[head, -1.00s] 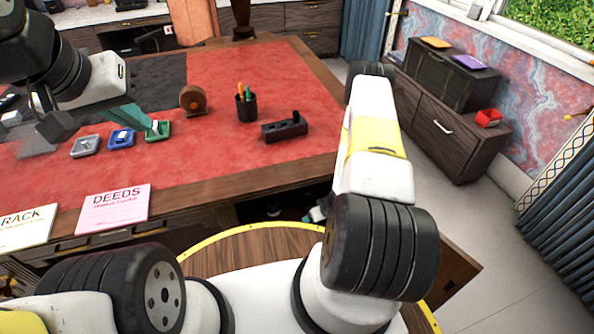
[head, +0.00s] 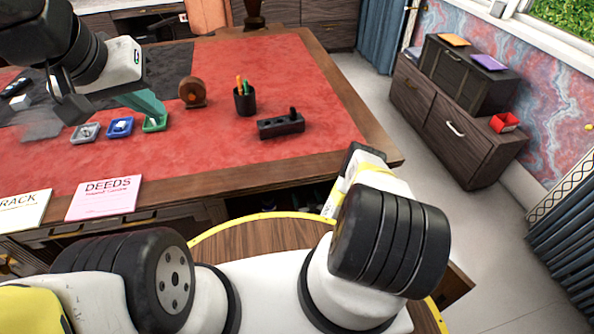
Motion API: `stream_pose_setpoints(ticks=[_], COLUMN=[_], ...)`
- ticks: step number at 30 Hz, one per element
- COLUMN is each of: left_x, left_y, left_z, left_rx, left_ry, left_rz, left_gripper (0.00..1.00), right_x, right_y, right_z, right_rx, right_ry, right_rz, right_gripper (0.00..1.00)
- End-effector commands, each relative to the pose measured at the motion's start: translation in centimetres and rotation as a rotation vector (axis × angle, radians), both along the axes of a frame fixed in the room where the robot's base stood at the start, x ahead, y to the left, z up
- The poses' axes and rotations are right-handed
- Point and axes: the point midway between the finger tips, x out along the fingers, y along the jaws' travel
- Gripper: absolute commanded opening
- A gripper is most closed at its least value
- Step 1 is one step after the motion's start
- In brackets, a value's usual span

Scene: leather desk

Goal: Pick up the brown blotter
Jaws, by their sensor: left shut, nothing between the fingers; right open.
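A brown rounded object (head: 193,93), which looks like the brown blotter, stands on the red leather desk top (head: 310,75), left of the pen cup. My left gripper (head: 72,108) is at the upper left, over the dark part of the desk, well to the left of the brown object. It is shut with nothing seen in it. My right arm folds down at the front right corner of the desk. Its gripper is not seen.
A black pen cup (head: 245,101) and a dark block with a knob (head: 281,125) stand right of the brown object. Small grey (head: 85,133), blue (head: 120,127) and green trays (head: 155,122) lie to its left. A pink DEEDS booklet (head: 104,198) lies near the front edge.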

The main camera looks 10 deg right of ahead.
Motion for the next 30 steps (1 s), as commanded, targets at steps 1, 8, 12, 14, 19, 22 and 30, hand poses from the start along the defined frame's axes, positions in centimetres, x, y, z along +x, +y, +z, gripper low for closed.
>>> stream_pose_setpoints(ticks=[1, 8, 12, 14, 19, 22, 30], left_x=[0.0, 0.0, 0.0, 0.0, 0.0, 0.0, 0.0], left_y=[0.0, 0.0, 0.0, 0.0, 0.0, 0.0, 0.0], left_z=[0.0, 0.0, 0.0, 0.0, 0.0, 0.0, 0.0], left_rx=[0.000, 0.000, 0.000, 0.000, 0.000, 0.000, 0.000], left_ry=[0.000, 0.000, 0.000, 0.000, 0.000, 0.000, 0.000], left_rz=[0.000, 0.000, 0.000, 0.000, 0.000, 0.000, 0.000], left_gripper=[0.00, 0.00, 0.00, 0.00, 0.00, 0.00, 0.00], right_x=[0.8, 2.5, 2.6, 2.5, 2.5, 2.5, 2.6], right_y=[0.0, 0.1, 0.1, 0.1, 0.1, 0.1, 0.1], right_z=[-0.2, -0.8, -0.8, -0.8, -0.7, -0.7, -0.7], right_rx=[-0.001, 0.000, 0.000, 0.000, 0.000, 0.000, -0.001], right_ry=[-0.003, -0.001, 0.000, 0.000, 0.000, 0.000, -0.001], right_rz=[-0.001, 0.001, 0.001, 0.001, 0.001, 0.001, 0.000], right_gripper=[0.78, 0.78, 0.78, 0.76, 0.43, 0.23, 0.00])
